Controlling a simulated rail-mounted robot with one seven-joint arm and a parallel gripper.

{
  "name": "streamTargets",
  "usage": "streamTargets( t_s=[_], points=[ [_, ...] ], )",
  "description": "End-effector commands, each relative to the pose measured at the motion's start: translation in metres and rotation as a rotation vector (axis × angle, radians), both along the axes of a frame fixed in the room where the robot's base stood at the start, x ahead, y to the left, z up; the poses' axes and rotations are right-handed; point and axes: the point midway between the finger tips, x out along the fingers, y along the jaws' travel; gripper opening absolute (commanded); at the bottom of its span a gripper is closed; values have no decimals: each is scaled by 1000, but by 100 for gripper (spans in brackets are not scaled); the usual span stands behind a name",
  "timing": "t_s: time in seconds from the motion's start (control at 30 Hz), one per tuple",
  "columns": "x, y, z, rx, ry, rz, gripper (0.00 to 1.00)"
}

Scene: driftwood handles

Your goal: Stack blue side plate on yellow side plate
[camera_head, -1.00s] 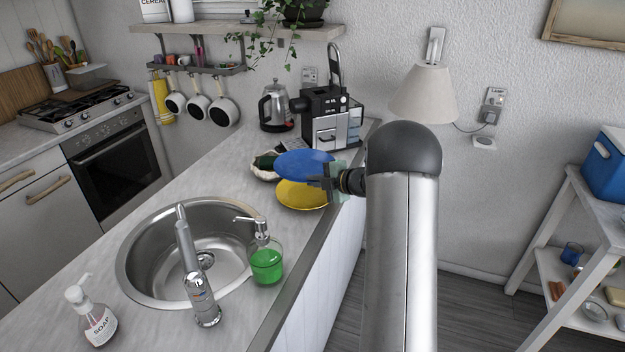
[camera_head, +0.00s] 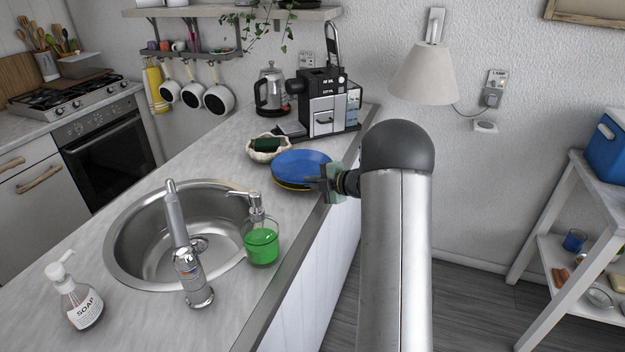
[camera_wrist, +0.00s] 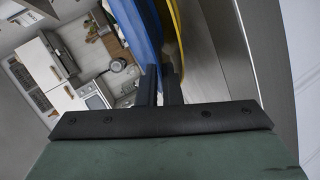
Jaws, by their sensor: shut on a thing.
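The blue side plate (camera_head: 302,166) lies over the yellow side plate (camera_head: 290,187) on the counter, covering all but a thin yellow rim. In the wrist view the blue plate (camera_wrist: 136,28) and the yellow plate (camera_wrist: 175,28) show side by side at the fingers, close together. My gripper (camera_head: 325,178) is at the plates' right edge, shut on the blue plate's rim. In the wrist view its fingers (camera_wrist: 160,82) reach the plates' edge. Whether the two plates touch fully is hard to tell.
A bowl with a dark green item (camera_head: 268,147) sits just behind the plates. The coffee machine (camera_head: 328,105) and kettle (camera_head: 271,92) stand farther back. The green soap dispenser (camera_head: 261,240) and sink (camera_head: 125,225) are in front. The counter edge is close on the right.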

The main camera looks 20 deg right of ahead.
Motion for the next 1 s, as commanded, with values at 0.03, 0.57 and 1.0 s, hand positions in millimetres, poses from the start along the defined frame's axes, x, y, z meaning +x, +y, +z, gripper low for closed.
streamTargets(
  t_s=[0.03,0.57,1.0],
  points=[
    [0,0,-2,0,-2,0,0],
    [0,0,-4,-1,1,-1,31],
    [-13,-9,0,-2,3,-6,31]
  ],
)
